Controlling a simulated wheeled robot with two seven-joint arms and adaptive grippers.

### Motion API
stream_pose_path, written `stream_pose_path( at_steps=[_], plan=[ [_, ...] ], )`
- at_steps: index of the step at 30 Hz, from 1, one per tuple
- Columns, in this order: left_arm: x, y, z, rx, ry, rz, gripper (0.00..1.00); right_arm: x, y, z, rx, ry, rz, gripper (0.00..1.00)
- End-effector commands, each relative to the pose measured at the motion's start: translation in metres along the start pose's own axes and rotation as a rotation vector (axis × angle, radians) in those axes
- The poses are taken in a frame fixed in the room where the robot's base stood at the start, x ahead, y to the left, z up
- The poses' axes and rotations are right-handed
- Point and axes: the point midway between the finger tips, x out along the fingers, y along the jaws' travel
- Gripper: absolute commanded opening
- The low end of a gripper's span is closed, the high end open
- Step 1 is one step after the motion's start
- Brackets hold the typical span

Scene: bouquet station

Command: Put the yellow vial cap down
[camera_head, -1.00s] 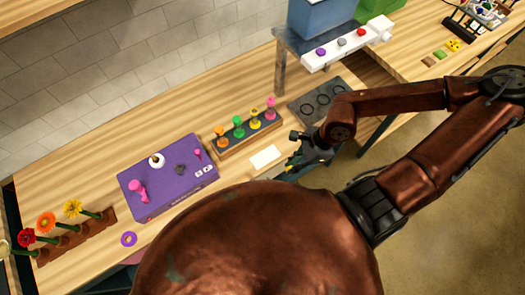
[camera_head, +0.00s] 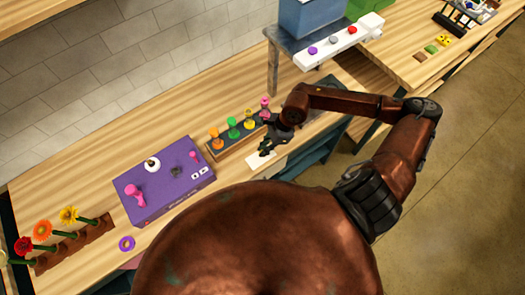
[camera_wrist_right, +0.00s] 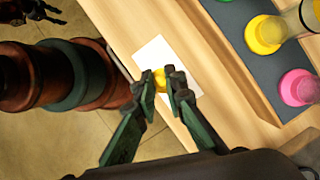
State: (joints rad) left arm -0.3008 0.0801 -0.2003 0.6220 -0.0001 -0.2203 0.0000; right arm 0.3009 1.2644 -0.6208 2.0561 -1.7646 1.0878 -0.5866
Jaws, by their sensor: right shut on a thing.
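My right gripper (camera_head: 266,149) is over the white card (camera_head: 257,161) on the table, in front of the vial rack. In the right wrist view my right gripper (camera_wrist_right: 167,84) is shut on the yellow vial cap (camera_wrist_right: 159,79). The cap is over the lower part of the white card (camera_wrist_right: 153,52) in that view; I cannot tell whether it touches it. In the head view the cap is hidden by the gripper. The yellow vial (camera_head: 250,121) stands in the rack (camera_head: 228,147). A dark, partly cropped shape at the wrist view's upper left may be my left gripper.
Orange (camera_head: 215,136), green (camera_head: 233,126) and pink (camera_head: 265,105) vials stand near the gripper. A purple box (camera_head: 165,190) is left of the rack. A purple ring (camera_head: 127,243) and a flower holder (camera_head: 75,245) are farther left. A white button panel (camera_head: 335,47) is behind.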

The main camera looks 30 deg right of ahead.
Motion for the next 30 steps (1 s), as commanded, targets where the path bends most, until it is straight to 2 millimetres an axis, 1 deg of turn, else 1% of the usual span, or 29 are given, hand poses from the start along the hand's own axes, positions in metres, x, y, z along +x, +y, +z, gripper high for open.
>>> stream_pose_path(
  at_steps=[5, 12, 22, 23, 30],
  plan=[
    [-0.002, 0.000, -0.001, 0.000, 0.001, 0.000, 0.40, 0.009, -0.006, 0.000, 0.000, -0.002, 0.001, 0.03],
    [-0.013, -0.001, -0.003, 0.000, 0.002, 0.000, 0.40, 0.036, -0.007, -0.011, 0.001, 0.000, 0.001, 0.03],
    [-0.009, 0.000, -0.002, 0.000, 0.001, 0.000, 0.40, 0.041, -0.007, -0.013, 0.000, 0.000, 0.000, 0.03],
    [-0.009, 0.000, -0.002, 0.000, 0.001, 0.000, 0.40, 0.041, -0.007, -0.013, 0.000, 0.000, 0.000, 0.12],
    [-0.010, -0.001, -0.002, 0.000, 0.000, 0.000, 0.40, 0.040, -0.007, -0.013, 0.000, 0.000, 0.000, 0.28]
  ],
)
